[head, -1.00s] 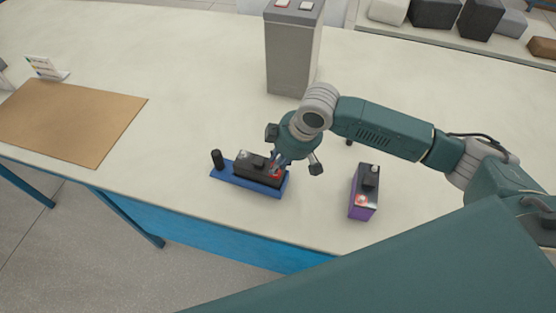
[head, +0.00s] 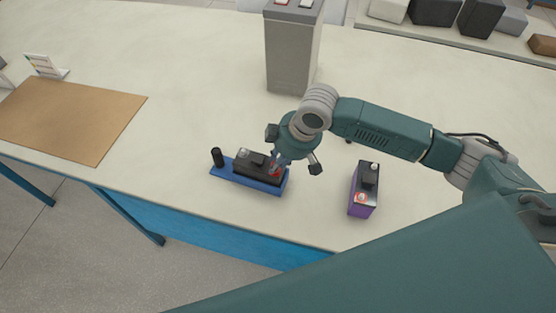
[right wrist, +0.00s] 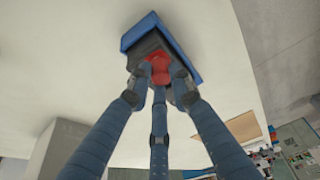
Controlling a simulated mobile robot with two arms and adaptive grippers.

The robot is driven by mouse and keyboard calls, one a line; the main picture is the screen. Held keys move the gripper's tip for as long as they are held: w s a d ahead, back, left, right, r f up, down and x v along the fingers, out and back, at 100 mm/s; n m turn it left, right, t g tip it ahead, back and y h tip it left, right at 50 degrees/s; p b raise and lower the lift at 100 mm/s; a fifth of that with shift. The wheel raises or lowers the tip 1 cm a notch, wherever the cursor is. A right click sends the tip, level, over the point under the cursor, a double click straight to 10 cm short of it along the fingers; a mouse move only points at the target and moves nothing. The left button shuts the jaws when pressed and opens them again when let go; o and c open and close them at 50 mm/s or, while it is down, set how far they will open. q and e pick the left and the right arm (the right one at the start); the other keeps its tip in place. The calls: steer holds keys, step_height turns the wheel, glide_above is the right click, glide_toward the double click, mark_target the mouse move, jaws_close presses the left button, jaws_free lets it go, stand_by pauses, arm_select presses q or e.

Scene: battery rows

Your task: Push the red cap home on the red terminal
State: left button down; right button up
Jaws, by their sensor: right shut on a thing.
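A black battery (head: 248,165) lies in a blue tray (head: 232,180) near the table's front edge. My right gripper (head: 277,164) comes down over the battery's right end, its fingers shut on the red cap. In the right wrist view the three fingers (right wrist: 160,82) close around the red cap (right wrist: 158,64), which is against the end of the battery (right wrist: 146,47). The red terminal is hidden under the cap and fingers. I cannot tell how far down the cap sits. My left gripper is not in view.
A black post (head: 217,158) stands at the tray's left end. A purple battery with a dark top (head: 362,200) stands to the right. A tall grey box (head: 290,55) stands behind my gripper. A brown mat (head: 70,120) lies at the left. The table between mat and tray is clear.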

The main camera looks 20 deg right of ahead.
steer(key=shift+f, duration=0.35)
stand_by(0.4)
steer(key=o, duration=1.4)
steer(key=shift+r, duration=0.15)
step_height(320, 180, up, 5)
steer(key=p, duration=0.5)
steer(key=shift+p, duration=0.4)
steer(key=shift+r+p, duration=0.4)
steer(key=shift+r, duration=0.5)
